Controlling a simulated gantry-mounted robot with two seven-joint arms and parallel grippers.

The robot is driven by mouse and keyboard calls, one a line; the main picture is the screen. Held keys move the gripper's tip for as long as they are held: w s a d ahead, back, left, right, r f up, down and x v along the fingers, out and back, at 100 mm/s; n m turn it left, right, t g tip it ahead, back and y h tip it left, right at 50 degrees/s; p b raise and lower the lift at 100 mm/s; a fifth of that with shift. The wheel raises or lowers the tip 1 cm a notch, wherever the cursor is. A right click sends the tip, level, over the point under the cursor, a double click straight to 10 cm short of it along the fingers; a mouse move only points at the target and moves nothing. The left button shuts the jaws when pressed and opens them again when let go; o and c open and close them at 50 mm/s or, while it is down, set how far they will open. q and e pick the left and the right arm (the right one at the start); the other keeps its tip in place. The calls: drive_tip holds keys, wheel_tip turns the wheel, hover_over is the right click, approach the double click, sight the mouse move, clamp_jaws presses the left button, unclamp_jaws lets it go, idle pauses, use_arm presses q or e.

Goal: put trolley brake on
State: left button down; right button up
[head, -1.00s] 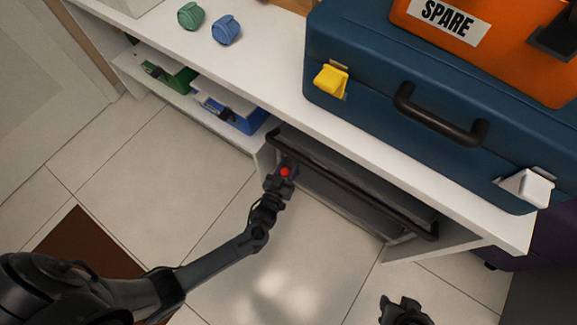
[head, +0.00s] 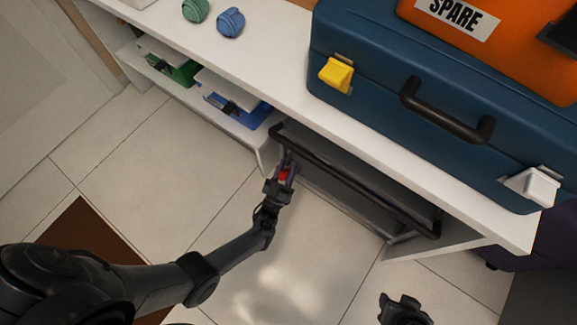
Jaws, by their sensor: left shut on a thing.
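The trolley is a grey unit with a black handle bar (head: 350,178), tucked under the white shelf. A small red part (head: 284,175), which looks like the brake, shows near the left end of the bar. My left gripper (head: 283,172) reaches it from below, with its fingers on both sides, and is shut on it. The fingers hide some of the red part. My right gripper (head: 403,303) hangs at the bottom edge of the view, apart from the trolley. Its fingertips are too dark and small to read.
A blue case (head: 400,60) with a yellow latch stands on the white shelf (head: 200,58), an orange SPARE case (head: 480,40) above it. Two balls of yarn lie to its left. A green box (head: 178,70) and a blue box (head: 235,105) sit below. The tiled floor is mostly clear.

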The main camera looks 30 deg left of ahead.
use_arm(q)
drive_tip(key=shift+s+f+t, duration=0.15)
drive_tip(key=shift+t, duration=0.25)
drive_tip(key=c, duration=0.8)
unclamp_jaws()
drive_tip(key=v, duration=1)
drive_tip(key=shift+s, duration=0.3)
drive_tip(key=shift+f, duration=0.15)
drive_tip(key=shift+c, duration=0.5)
